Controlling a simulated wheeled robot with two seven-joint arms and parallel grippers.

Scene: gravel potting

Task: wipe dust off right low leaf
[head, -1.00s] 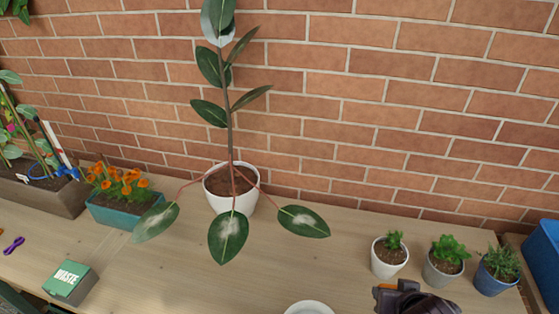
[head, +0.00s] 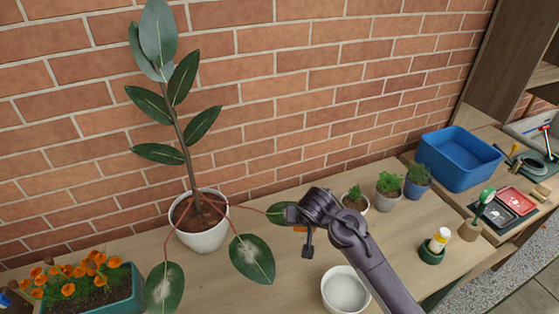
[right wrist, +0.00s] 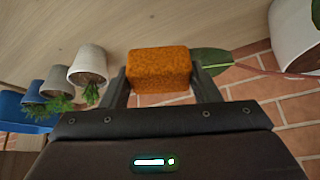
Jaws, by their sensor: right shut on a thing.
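The potted plant (head: 180,110) with large dark green leaves stands in a white pot (head: 205,235) against the wall. Its right low leaf (head: 277,211) is partly hidden behind my right gripper (head: 298,224) in the head view. My right gripper is shut on an orange sponge (right wrist: 160,70), held between its fingers (right wrist: 160,84). In the right wrist view the leaf (right wrist: 212,59) lies just beside the sponge and finger; I cannot tell whether they touch. The front low leaf (head: 252,258) and left low leaf (head: 164,288) carry pale dust patches. My left gripper is not in view.
A white bowl (head: 345,291) stands below my right arm. Small potted plants (head: 388,190) and a blue bin (head: 457,160) are to the right. A teal planter of orange flowers (head: 88,284) is at left. The brick wall (head: 300,90) is close behind.

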